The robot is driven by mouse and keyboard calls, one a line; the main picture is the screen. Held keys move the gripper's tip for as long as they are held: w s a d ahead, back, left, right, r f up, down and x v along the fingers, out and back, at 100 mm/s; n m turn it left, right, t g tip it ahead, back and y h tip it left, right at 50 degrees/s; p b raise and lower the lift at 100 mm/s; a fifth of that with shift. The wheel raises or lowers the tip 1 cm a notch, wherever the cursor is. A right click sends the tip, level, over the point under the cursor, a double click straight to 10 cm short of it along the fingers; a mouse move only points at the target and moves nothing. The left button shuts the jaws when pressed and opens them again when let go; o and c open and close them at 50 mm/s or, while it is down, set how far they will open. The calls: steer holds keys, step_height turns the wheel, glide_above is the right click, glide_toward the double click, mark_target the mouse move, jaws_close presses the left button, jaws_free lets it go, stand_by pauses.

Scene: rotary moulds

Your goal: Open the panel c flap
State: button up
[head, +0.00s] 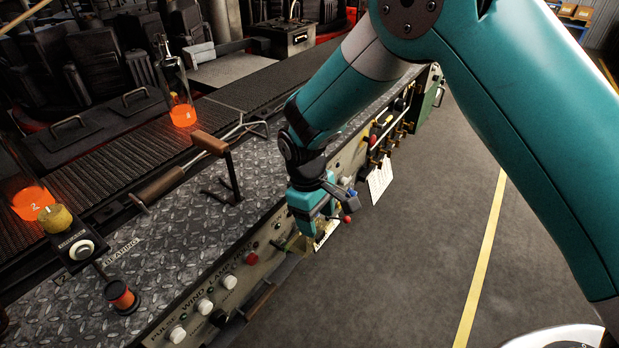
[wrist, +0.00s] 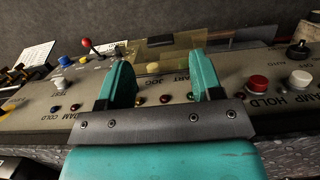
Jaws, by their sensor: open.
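In the wrist view a clear amber flap (wrist: 180,52) with a dark strip along its far edge stands on the control panel, just beyond my fingertips. A yellow button (wrist: 152,68) shows at it, near the lettering "START JOG". I take this to be the panel c flap, but no "C" mark is readable. My gripper (wrist: 165,82) is open, its two teal fingers apart with nothing between them. In the head view my gripper (head: 312,228) points down at the panel's edge, and a piece of the amber flap (head: 299,243) shows beside it, mostly hidden.
A red-knobbed lever (wrist: 87,43) stands left of the flap. A red button (wrist: 257,83) and a white button (wrist: 300,79) lie to the right. A rail (head: 270,290) runs along the panel front in the head view. The floor (head: 420,240) beyond is clear.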

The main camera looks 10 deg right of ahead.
step_height(320, 180, up, 13)
steer(key=w+a, duration=0.1)
steer(key=a, duration=0.1)
steer(key=shift+w+b, duration=0.3)
steer(key=shift+b, duration=0.05)
